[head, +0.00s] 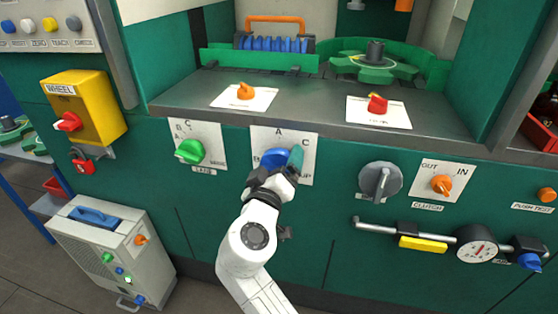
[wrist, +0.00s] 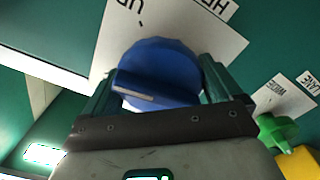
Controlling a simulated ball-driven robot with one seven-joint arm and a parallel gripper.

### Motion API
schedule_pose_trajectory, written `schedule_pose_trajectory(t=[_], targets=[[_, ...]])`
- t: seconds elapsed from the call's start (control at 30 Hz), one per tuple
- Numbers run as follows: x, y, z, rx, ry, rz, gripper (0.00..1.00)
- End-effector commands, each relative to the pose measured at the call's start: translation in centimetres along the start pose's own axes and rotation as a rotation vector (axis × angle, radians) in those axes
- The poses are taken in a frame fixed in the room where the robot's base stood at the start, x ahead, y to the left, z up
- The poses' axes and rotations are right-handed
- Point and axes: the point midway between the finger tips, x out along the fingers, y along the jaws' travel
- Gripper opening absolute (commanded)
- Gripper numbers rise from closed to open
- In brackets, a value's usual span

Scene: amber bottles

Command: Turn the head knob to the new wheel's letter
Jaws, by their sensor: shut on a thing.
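Part of a label starting HE shows there. My gripper (head: 280,164) hides the knob's lower right in the head view. A green star wheel (head: 372,70) stands on the deck; no letter is readable on it.
A green LANE knob (head: 189,151) is to the left and a grey round dial (head: 380,182) to the right. Orange (head: 245,91) and red (head: 377,104) knobs sit on the ledge above. A yellow WHEEL box (head: 85,107) juts out at left.

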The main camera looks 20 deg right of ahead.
Motion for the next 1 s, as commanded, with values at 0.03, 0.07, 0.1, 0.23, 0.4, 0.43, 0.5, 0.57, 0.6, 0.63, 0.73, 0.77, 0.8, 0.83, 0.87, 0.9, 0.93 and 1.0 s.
schedule_pose_trajectory(t=[0.03,0.07,0.1,0.23,0.4,0.43,0.5,0.57,0.6,0.63,0.73,0.77,0.8,0.83,0.87,0.9,0.93,1.0], targets=[[-0.06,0.05,-0.13,-0.048,-0.001,-0.001,0.62],[-0.06,0.03,-0.13,-0.078,-0.001,-0.001,0.62],[-0.07,0.03,-0.13,-0.116,-0.001,-0.001,0.62],[-0.08,0.01,-0.14,-0.239,0.000,-0.002,0.62],[-0.08,-0.05,-0.15,-0.401,0.000,-0.003,0.62],[-0.09,-0.04,-0.17,-0.430,0.000,-0.002,0.62],[-0.09,-0.03,-0.19,-0.496,0.001,-0.002,0.62],[-0.09,-0.06,-0.17,-0.554,0.001,-0.003,0.62],[-0.09,-0.08,-0.15,-0.592,0.000,-0.003,0.62],[-0.09,-0.08,-0.14,-0.620,0.000,-0.003,0.62],[-0.11,-0.08,-0.14,-0.716,0.000,-0.002,0.62],[-0.11,-0.09,-0.12,-0.744,0.000,-0.003,0.62],[-0.11,-0.11,-0.10,-0.782,0.000,-0.003,0.62],[-0.11,-0.13,-0.09,-0.811,0.000,-0.004,0.62],[-0.11,-0.13,-0.09,-0.839,0.000,-0.004,0.62],[-0.11,-0.12,-0.10,-0.877,0.000,-0.004,0.62],[-0.11,-0.12,-0.11,-0.905,0.001,-0.003,0.62],[-0.11,-0.14,-0.10,-0.973,0.001,-0.003,0.62]])
